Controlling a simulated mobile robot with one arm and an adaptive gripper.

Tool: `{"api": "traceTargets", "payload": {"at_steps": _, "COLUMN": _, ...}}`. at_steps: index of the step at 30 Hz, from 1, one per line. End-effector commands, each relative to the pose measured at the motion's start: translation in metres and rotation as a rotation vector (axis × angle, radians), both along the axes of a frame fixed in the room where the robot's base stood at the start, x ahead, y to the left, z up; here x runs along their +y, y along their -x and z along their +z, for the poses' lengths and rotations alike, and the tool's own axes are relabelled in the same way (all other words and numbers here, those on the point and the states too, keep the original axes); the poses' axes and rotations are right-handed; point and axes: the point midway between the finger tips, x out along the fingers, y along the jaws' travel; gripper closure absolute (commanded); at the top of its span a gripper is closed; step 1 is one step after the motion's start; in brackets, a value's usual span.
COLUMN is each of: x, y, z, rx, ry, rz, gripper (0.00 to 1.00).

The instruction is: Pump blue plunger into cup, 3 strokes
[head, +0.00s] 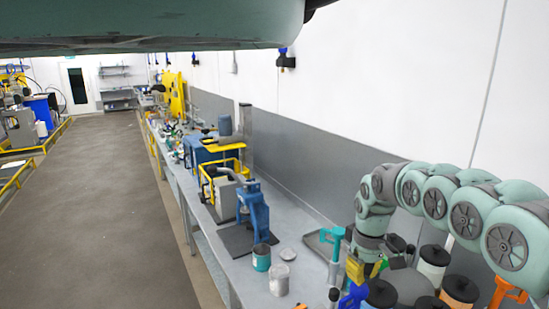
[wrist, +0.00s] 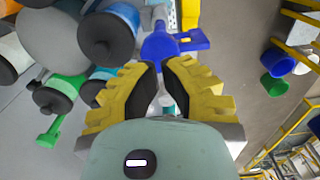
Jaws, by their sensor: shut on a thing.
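The blue plunger (head: 353,296) is at the lower edge of the head view, below my gripper (head: 368,268). In the wrist view the blue plunger (wrist: 160,45) lies at the fingertips of my gripper (wrist: 159,72). The yellow fingers with dark pads are shut on its blue part, one on each side. A small pale thing (wrist: 168,101) shows between the fingers, and I cannot tell whether it is a cup. The lower part of the plunger is hidden in the head view. A clear cup-like container (head: 279,280) stands on the bench to the left.
A teal pump (head: 333,247) stands close left of my gripper. Black-lidded containers (head: 433,262) and an orange pump (head: 507,291) crowd the right. A teal can (head: 261,257) and a blue press (head: 254,211) stand farther left on the bench. The floor aisle (head: 100,220) is clear.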

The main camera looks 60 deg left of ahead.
Motion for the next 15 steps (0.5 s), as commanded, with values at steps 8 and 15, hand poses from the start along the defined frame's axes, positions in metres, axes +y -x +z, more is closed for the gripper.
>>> {"api": "traceTargets", "payload": {"at_steps": 8, "x": -0.0004, "y": -0.0004, "z": -0.0001, "rx": 0.000, "ry": 0.000, "rz": -0.001, "gripper": 1.00}}
{"api": "traceTargets", "payload": {"at_steps": 15, "x": -0.0002, "y": -0.0002, "z": -0.0047, "rx": 0.000, "ry": 0.000, "rz": -0.001, "gripper": 1.00}}
